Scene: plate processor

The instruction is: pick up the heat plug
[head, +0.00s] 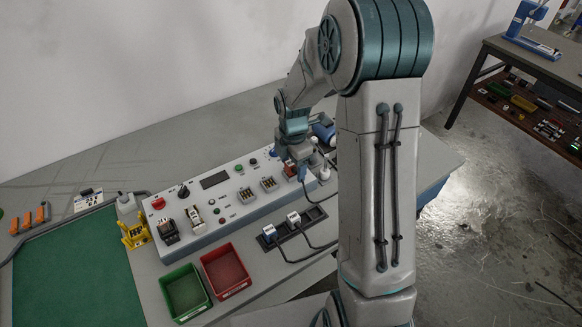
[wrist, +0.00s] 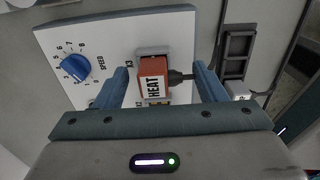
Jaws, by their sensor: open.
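The heat plug is an orange-red block with a white HEAT label. In the wrist view the heat plug (wrist: 152,78) sits at the panel by the X3 mark, with a dark cable leaving its right side. My gripper (wrist: 158,80) is open, with one blue finger on each side of the plug and a visible gap to each. In the head view the heat plug (head: 290,169) shows as a small reddish patch below my gripper (head: 296,160), largely hidden by it.
A blue speed knob (wrist: 75,68) is left of the plug. A dark holder strip (head: 297,232) with two plugs lies in front of the control panel (head: 190,236). Green (head: 166,284) and red (head: 245,286) bins stand nearer. A yellow holder (head: 134,236) is left of the panel.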

